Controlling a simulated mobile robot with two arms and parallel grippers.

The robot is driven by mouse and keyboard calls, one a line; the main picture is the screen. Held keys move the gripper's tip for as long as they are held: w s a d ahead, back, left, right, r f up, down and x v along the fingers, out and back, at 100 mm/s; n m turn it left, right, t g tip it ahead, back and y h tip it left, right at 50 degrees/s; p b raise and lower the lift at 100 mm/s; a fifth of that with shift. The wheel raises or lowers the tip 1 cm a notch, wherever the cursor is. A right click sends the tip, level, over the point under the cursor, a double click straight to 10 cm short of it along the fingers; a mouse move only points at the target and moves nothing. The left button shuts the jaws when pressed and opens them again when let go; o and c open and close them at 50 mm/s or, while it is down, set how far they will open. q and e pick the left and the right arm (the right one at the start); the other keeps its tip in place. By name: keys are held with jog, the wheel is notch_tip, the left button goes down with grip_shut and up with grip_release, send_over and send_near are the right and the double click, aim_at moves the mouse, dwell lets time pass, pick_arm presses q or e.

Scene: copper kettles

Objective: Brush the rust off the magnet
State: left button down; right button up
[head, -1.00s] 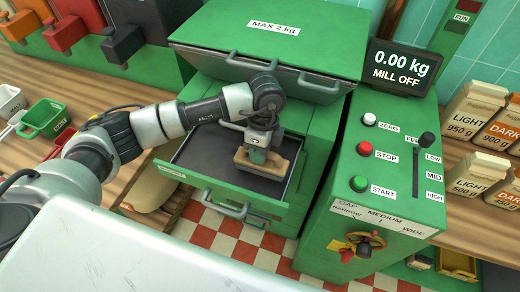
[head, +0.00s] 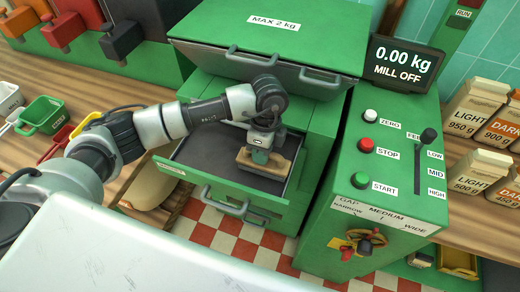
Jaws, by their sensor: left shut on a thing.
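My left gripper (head: 261,150) reaches down into the open drawer of the green mill and is shut on a wooden brush (head: 264,164). The brush is a tan block held level over the dark drawer floor (head: 205,153). I cannot tell whether its underside touches the floor. I cannot make out the magnet or any rust; the arm and the brush cover part of the drawer. My right gripper is not in view.
The green mill lid (head: 275,35) is shut above the drawer. The control panel (head: 390,165) stands to the right, its display (head: 400,65) reading 0.00 kg, MILL OFF. Small scoops (head: 42,115) lie at left. Paper bags (head: 478,105) stand at right.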

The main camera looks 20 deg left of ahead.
aim_at(275, 156)
pick_arm(q)
jog(key=shift+d+r, duration=0.1)
jog(key=shift+d, duration=0.65)
jog(key=shift+s+d, duration=0.25)
jog(key=shift+d, duration=0.45)
jog(key=shift+d+p, duration=0.2)
jog(key=shift+p, duration=0.15)
jog(key=shift+w+a+r+p, duration=0.15)
jog(key=shift+a+p, duration=0.2)
jog(key=shift+a, duration=1.7)
jog(key=shift+w+d+r+p, duration=0.1)
jog(key=shift+r+p, duration=0.25)
jog(key=shift+r, duration=0.1)
jog(key=p+v, duration=0.1)
jog(key=v, duration=0.1)
jog(key=s+p+v, duration=0.1)
jog(key=p+v, duration=0.1)
jog(key=shift+w+r, duration=0.1)
jog(key=shift+r, duration=0.1)
jog(key=shift+r+p, duration=0.5)
jog(key=shift+p, duration=0.1)
